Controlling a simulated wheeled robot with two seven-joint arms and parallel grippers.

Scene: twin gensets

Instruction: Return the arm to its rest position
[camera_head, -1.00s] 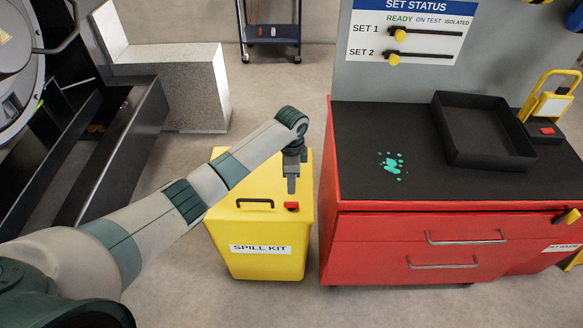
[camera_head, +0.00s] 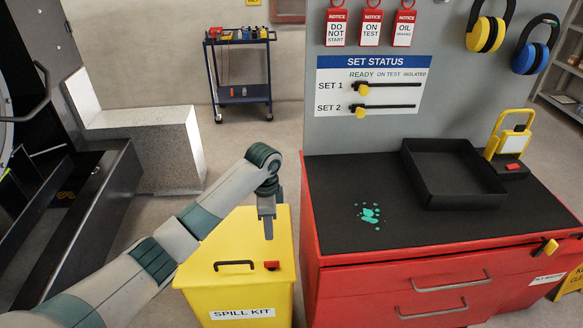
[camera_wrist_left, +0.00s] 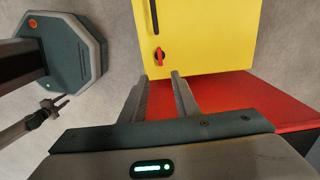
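My left arm (camera_head: 170,245) reaches in from the lower left in the head view. Its gripper (camera_head: 267,230) points down over the yellow spill kit bin (camera_head: 235,285), behind the bin's black handle and red latch. In the left wrist view the two fingers (camera_wrist_left: 160,82) stand apart with nothing between them, and the bin (camera_wrist_left: 205,35) with its red latch shows beyond the tips. My right gripper (camera_wrist_left: 60,104) shows small at the left of the wrist view, its prongs seemingly apart and empty. It is outside the head view.
The red cabinet (camera_head: 400,280) stands right of the bin, with a black tray (camera_head: 455,190) and a teal spill (camera_head: 369,214) on its dark top. A grey block (camera_head: 165,150) and a blue trolley (camera_head: 243,95) stand behind. Open floor lies between them.

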